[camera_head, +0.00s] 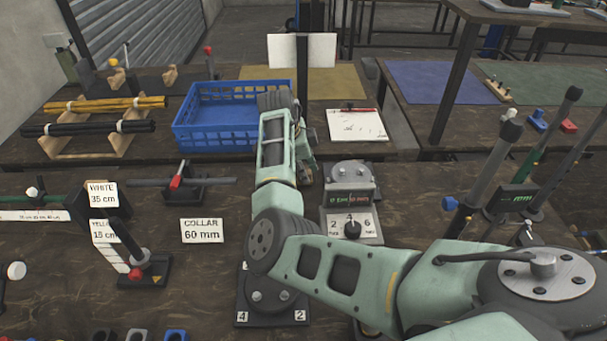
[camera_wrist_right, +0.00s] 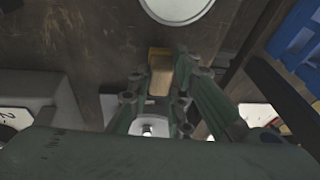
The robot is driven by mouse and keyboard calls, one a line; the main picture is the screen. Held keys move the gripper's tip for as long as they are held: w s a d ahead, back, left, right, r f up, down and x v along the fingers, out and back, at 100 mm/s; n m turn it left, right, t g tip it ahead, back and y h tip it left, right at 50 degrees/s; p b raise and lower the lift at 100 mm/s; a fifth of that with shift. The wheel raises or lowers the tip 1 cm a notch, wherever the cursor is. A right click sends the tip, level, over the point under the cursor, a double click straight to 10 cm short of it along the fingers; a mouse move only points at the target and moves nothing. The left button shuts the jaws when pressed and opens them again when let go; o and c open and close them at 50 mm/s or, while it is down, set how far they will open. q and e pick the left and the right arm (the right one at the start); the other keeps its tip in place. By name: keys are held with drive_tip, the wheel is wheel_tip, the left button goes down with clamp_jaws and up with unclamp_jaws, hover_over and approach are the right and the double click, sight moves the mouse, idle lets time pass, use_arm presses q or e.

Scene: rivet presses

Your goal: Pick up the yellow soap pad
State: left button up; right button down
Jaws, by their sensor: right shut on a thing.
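The yellow soap pad (camera_wrist_right: 160,72) shows in the right wrist view as a small tan-yellow block between the fingers. My right gripper (camera_wrist_right: 158,88) is shut on it, with dark wooden table surface behind. In the head view my right arm reaches in from the right to the back of the near table. The right gripper (camera_head: 306,158) is mostly hidden there behind my own arm links, beside the blue crate's right side. The pad cannot be made out in the head view. My left gripper is not in view.
A blue crate (camera_head: 217,139) stands left of my right wrist. A white sheet with a red pen (camera_head: 357,125) lies to its right. A grey device with a dial (camera_head: 351,226) stands just right of my arm. A "COLLAR 60 mm" card (camera_head: 202,231) lies in front.

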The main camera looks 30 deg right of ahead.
drive_tip(key=shift+r, duration=0.5)
wheel_tip(320, 180, up, 3)
drive_tip(key=shift+f+b, duration=0.15)
drive_tip(key=shift+b, duration=0.15)
drive_tip(key=s+d+r, duration=0.4)
drive_tip(key=s+r, duration=0.2)
drive_tip(key=s, duration=0.4)
drive_tip(key=shift+s+d+r+b, duration=0.25)
drive_tip(key=shift+s+r+b, duration=0.1)
drive_tip(key=shift+s+r, duration=0.05)
